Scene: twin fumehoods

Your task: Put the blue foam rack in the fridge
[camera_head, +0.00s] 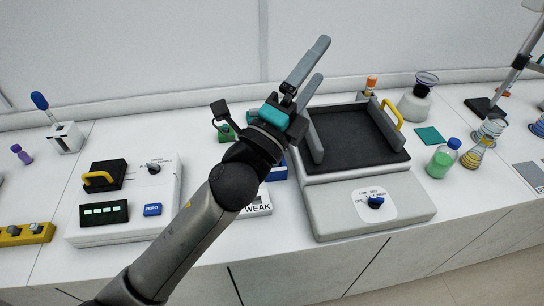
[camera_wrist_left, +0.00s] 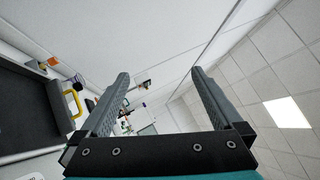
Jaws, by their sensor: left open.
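My left gripper (camera_head: 319,62) is raised over the bench in the head view, its two fingers apart with nothing between them. In the left wrist view its open fingers (camera_wrist_left: 160,75) point past the bench toward the wall and ceiling. A blue block (camera_head: 279,173) is partly hidden behind my left arm on the bench; I cannot tell whether it is the blue foam rack. No fridge shows in either view. My right gripper is not in view.
A shaker with a black tray (camera_head: 349,136) stands right of my left arm. A white device with a yellow handle (camera_head: 100,179) stands to the left. A green bottle (camera_head: 440,163) and flasks are at the right. A pipette stand (camera_head: 67,138) is at the far left.

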